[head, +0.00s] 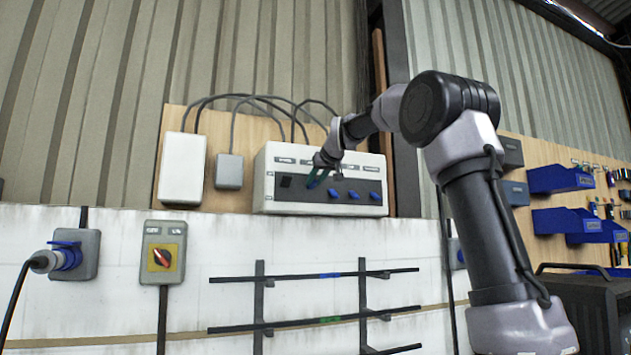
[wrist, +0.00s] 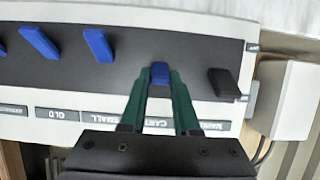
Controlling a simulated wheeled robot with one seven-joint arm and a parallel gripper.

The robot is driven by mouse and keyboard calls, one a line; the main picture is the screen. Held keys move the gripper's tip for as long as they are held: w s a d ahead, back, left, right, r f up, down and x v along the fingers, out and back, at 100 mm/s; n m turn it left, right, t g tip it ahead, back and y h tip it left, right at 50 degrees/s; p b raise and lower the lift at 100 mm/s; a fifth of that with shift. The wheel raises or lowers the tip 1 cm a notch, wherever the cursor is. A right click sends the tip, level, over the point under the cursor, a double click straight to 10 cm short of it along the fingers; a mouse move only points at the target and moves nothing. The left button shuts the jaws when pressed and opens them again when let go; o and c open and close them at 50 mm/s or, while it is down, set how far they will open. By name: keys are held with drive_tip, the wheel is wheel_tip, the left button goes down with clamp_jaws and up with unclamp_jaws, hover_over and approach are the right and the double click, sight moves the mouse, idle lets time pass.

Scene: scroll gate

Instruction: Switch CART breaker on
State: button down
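The breaker panel (head: 262,200) is a pale box with a dark strip on the wall. The strip bears a black switch (head: 285,182) at its left and several blue levers. My gripper (head: 316,180) is at the strip, just right of the black switch. In the wrist view, my gripper (wrist: 161,78) has its green fingers on either side of a blue lever (wrist: 160,72), with a narrow gap. A partly covered label starting "CART" (wrist: 150,122) lies beneath that lever. The lever's lower part is hidden. The black switch (wrist: 223,84) stands to the right there.
Two more blue levers, a nearer one (wrist: 98,45) and a farther one (wrist: 38,42), lie left in the wrist view. Grey boxes (head: 229,171) and cables are beside the panel. A red-yellow rotary switch (head: 162,257) and rod racks (head: 260,320) are below.

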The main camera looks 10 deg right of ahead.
drive_tip(key=shift+w+a+r+g, duration=0.15)
drive_tip(key=shift+r+g, duration=0.1)
drive_tip(key=shift+g, duration=0.25)
drive_tip(key=shift+w+d+r+g, duration=0.15)
drive_tip(key=shift+r+g, duration=0.1)
drive_tip(key=shift+g, duration=0.25)
drive_tip(key=shift+w+a+r+g+h, duration=0.1)
drive_tip(key=shift+r+g+h, duration=0.15)
drive_tip(key=shift+g, duration=0.35)
drive_tip(key=c, duration=0.6)
unclamp_jaws()
drive_tip(key=shift+c, duration=0.2)
drive_tip(key=v, duration=1)
drive_tip(key=shift+s+r, duration=0.25)
drive_tip(key=shift+s, duration=0.1)
